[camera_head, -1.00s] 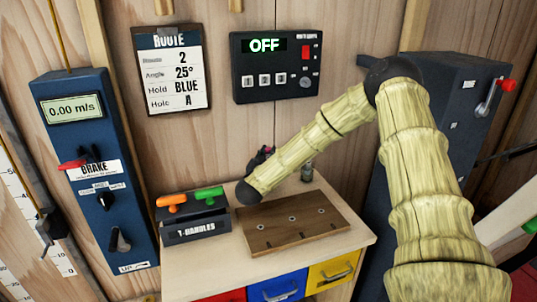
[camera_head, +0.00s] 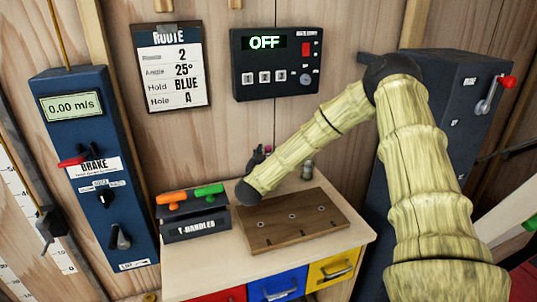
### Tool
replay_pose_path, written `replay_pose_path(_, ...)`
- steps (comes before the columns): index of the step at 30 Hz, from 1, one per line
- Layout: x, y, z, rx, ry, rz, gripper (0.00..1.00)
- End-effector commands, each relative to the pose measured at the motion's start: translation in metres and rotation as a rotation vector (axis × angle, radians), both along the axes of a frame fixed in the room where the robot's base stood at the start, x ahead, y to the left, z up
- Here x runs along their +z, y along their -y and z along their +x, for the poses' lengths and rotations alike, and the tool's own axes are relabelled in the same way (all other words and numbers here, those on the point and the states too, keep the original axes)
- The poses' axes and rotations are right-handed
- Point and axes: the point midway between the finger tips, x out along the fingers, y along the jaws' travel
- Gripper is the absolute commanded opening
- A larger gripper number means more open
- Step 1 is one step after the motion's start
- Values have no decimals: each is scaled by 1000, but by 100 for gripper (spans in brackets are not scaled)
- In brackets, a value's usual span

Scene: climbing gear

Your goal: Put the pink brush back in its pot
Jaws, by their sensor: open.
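My gripper (camera_head: 261,153) shows only as a small dark shape at the back of the bench, behind the dark end of my forearm. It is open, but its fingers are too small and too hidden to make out. A tiny pinkish patch (camera_head: 268,148) shows beside it; I cannot tell whether this is the pink brush. A small grey-green pot-like container (camera_head: 307,170) stands at the back of the bench, to the right of my gripper and apart from it. I cannot tell whether it is the brush's pot.
A brown board (camera_head: 292,222) with several holes lies on the bench (camera_head: 350,238). A dark T-handles box (camera_head: 196,230) with orange and green handles stands at left. A control panel (camera_head: 276,65) reading OFF hangs behind. A dark cabinet (camera_head: 455,120) stands at right.

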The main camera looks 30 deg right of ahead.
Motion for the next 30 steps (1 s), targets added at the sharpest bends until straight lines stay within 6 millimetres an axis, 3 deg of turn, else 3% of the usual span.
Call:
replay_pose_path(18, -1, -73, -67, 2, -1, 1, 46)
replay_pose_path(30, -1, -83, -77, 0, -1, 1, 46)
